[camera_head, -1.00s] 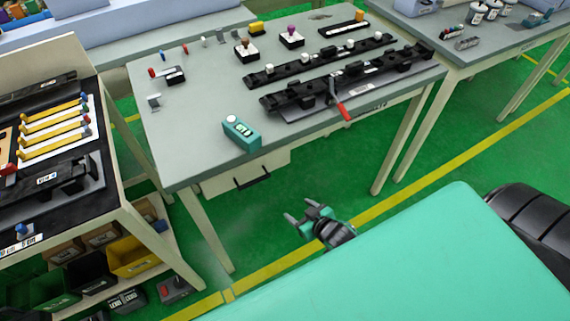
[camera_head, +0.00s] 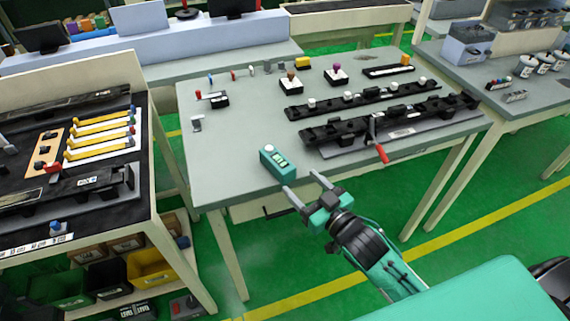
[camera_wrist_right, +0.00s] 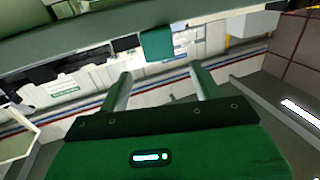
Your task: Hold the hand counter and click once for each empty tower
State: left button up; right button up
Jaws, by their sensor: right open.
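The hand counter (camera_head: 277,163) is a teal box with a white round button on top and a display on its face. It stands near the front edge of the grey table (camera_head: 240,150). My right gripper (camera_head: 302,190) is open and empty, just in front of the table edge, near and slightly right of the counter, apart from it. In the right wrist view its two fingers (camera_wrist_right: 160,92) are spread with nothing between them. Black rails with towers (camera_head: 365,95) lie on the table; which towers are empty is too small to tell. My left gripper is not in view.
A black fixture with a red-handled lever (camera_head: 382,152) lies near the table's front right. Small parts stand at the back left of the table. A workbench with yellow bars (camera_head: 100,120) stands at left, bins (camera_head: 150,267) below it. The table's left middle is clear.

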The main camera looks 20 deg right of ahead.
aim_at(282, 162)
jog(key=p+x, duration=0.1)
jog(key=x, duration=0.7)
jog(key=shift+w+a, duration=0.2)
jog(key=shift+w, duration=0.5)
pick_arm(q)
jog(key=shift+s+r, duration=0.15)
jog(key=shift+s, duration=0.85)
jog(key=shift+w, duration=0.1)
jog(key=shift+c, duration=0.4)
pick_arm(e)
jog(key=c, duration=1.1)
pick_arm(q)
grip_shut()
pick_arm(e)
jog(key=shift+c, duration=0.2)
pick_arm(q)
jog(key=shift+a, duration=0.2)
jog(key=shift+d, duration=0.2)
